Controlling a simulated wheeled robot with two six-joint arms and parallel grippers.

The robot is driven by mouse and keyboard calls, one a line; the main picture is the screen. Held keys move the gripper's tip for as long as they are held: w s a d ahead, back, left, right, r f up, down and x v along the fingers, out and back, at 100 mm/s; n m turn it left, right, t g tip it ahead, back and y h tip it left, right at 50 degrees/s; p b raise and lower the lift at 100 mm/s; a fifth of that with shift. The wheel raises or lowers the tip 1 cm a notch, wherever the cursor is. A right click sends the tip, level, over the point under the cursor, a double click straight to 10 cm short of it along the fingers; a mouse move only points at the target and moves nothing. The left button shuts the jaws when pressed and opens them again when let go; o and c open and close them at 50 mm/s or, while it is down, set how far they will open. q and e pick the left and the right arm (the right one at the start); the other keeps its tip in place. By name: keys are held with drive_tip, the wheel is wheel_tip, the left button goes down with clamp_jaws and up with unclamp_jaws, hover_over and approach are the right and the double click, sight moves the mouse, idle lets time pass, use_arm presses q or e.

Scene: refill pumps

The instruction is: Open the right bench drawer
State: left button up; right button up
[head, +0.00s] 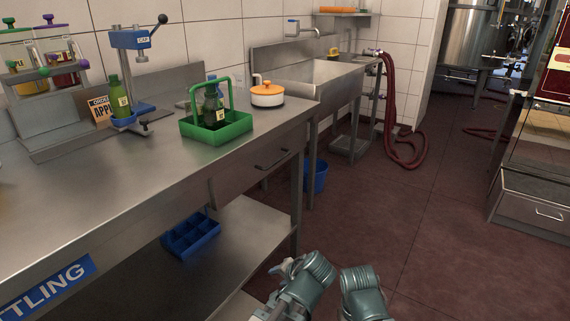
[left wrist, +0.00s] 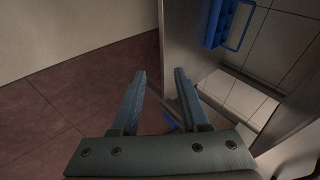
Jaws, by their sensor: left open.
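The right bench drawer (head: 242,176) is in the front of the steel bench, near its right end. Its front looks flush with the bench, so it appears shut. Its dark bar handle (head: 272,161) faces the aisle. My left gripper (head: 284,268) is low at the bottom of the head view, below and apart from the handle. In the left wrist view my left gripper (left wrist: 160,74) has its two fingers apart with nothing between them. The drawer handle cannot be made out in that view.
The bench top (head: 120,190) bears a green bottle carrier (head: 216,128), an orange-lidded pot (head: 267,95) and a blue capping press (head: 130,40). A blue divided crate (head: 191,236) sits on the lower shelf. A blue bucket (head: 317,177) stands beyond the bench.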

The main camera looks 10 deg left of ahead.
use_arm(q)
drive_tip(key=w+a+r+m+t+y, duration=0.35)
drive_tip(key=w+r+t, duration=0.35)
drive_tip(key=r, duration=0.4)
drive_tip(key=m+t+h, duration=0.2)
drive_tip(key=m+t, duration=0.4)
drive_tip(key=m, duration=0.1)
approach(278, 159)
drive_tip(key=p+x, duration=0.1)
drive_tip(key=x, duration=0.5)
drive_tip(key=p+x, duration=0.1)
drive_tip(key=x, duration=0.3)
drive_tip(key=shift+f+p, duration=0.3)
clamp_jaws()
